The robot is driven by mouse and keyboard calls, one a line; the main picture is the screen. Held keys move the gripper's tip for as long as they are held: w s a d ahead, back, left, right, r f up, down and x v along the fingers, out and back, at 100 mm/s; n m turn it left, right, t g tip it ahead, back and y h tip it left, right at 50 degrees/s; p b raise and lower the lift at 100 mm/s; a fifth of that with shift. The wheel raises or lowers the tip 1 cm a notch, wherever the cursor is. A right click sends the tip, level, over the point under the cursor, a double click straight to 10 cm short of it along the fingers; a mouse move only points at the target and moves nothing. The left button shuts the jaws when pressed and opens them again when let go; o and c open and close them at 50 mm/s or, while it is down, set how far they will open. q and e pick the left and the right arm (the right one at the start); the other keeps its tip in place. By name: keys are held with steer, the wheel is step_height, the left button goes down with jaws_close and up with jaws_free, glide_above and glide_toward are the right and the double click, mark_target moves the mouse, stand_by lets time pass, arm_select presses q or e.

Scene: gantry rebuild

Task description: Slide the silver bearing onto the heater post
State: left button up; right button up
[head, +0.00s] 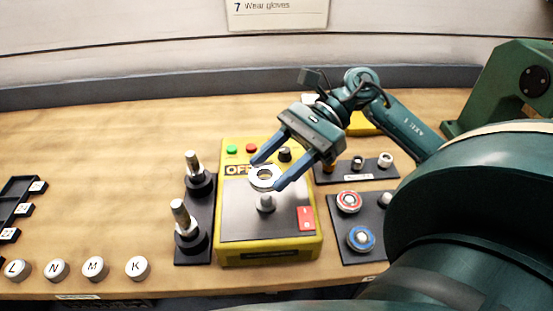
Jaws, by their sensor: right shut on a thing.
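The silver bearing (264,176) is a bright ring held between the blue fingers of my right gripper (266,173), which is shut on it. The heater (229,244) is a yellow box with a grey top plate, green and red buttons, a black knob and a red switch. The bearing shows just above the post in the picture. I cannot tell how much height lies between them. My left gripper is not in view.
A black base (190,252) with two upright metal posts stands left of the heater. A dark board (345,254) with red and blue ringed bearings is at its right, with a small rack (372,169) behind. Lettered white caps (96,268) line the front left. The table's left middle is clear.

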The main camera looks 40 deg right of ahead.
mark_target(269, 195)
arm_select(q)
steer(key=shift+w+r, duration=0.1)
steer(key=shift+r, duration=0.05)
arm_select(e)
steer(key=shift+f, duration=0.35)
steer(key=shift+f+b, duration=0.35)
steer(key=shift+f, duration=0.9)
steer(key=shift+f+b, duration=0.45)
steer(key=shift+f, duration=0.05)
steer(key=shift+f+b, duration=0.4)
steer(key=shift+f, duration=0.05)
steer(key=shift+f+b, duration=0.25)
steer(key=shift+b, duration=0.15)
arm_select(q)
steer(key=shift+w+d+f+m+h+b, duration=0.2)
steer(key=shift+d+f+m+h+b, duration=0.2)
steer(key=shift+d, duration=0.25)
arm_select(e)
steer(key=shift+f, duration=0.2)
